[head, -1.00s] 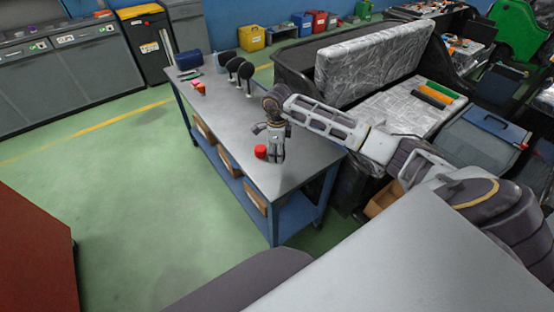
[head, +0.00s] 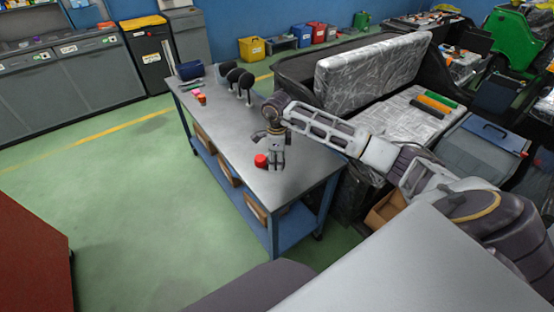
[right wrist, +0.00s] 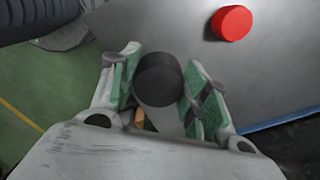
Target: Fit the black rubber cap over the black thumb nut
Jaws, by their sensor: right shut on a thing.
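My right gripper (head: 276,165) hangs fingers down over the near half of the grey workbench (head: 215,135). In the right wrist view its two green-padded fingers (right wrist: 160,95) are shut on a dark round-topped cylinder (right wrist: 159,72), which looks like the black rubber cap. Its side looks grey there, and I cannot tell whether it touches the bench. The black thumb nut cannot be made out in either view. My left gripper is not in view.
A red cylinder (head: 261,160) stands on the bench beside the right gripper, also in the right wrist view (right wrist: 231,22). Farther back are small red and orange pieces (head: 200,97), black discs on stands (head: 234,75) and a blue case (head: 190,70). Bare bench lies between.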

